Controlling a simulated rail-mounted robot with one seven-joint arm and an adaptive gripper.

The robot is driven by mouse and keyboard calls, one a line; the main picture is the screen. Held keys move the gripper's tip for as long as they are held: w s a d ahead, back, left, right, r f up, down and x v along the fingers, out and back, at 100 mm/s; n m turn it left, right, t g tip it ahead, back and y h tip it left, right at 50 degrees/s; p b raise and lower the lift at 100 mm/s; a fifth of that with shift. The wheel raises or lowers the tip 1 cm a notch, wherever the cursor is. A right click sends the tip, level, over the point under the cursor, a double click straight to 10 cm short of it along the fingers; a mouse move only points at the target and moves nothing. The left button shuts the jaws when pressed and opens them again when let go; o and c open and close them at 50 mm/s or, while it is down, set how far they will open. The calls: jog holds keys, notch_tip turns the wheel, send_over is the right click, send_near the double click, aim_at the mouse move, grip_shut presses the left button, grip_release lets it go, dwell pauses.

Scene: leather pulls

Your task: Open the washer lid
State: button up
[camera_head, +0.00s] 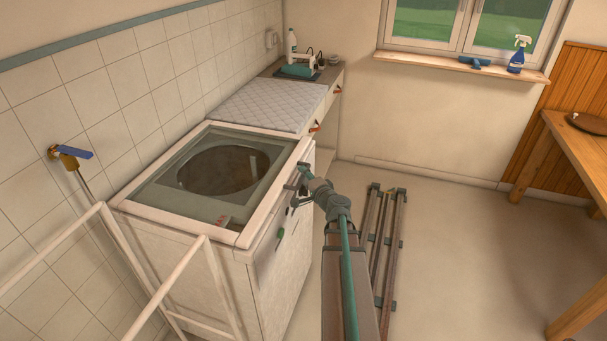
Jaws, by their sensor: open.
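The white top-loading washer (272,292) stands against the tiled wall at the left. Its grey-green lid (160,189) lies flat in the top frame. A round dark drum opening shows in its middle, seemingly through a clear pane. My arm hides part of the floor.
A quilted pad (270,104) covers the counter behind the washer. A white rail (205,262) crosses the near left. A tap with a blue handle (75,154) is on the wall. A wooden table (575,150) stands at the right.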

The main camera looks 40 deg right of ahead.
jog(key=shift+w+d+f, duration=0.1)
jog(key=shift+w+d, duration=0.1)
jog(key=shift+w, duration=0.5)
grip_shut()
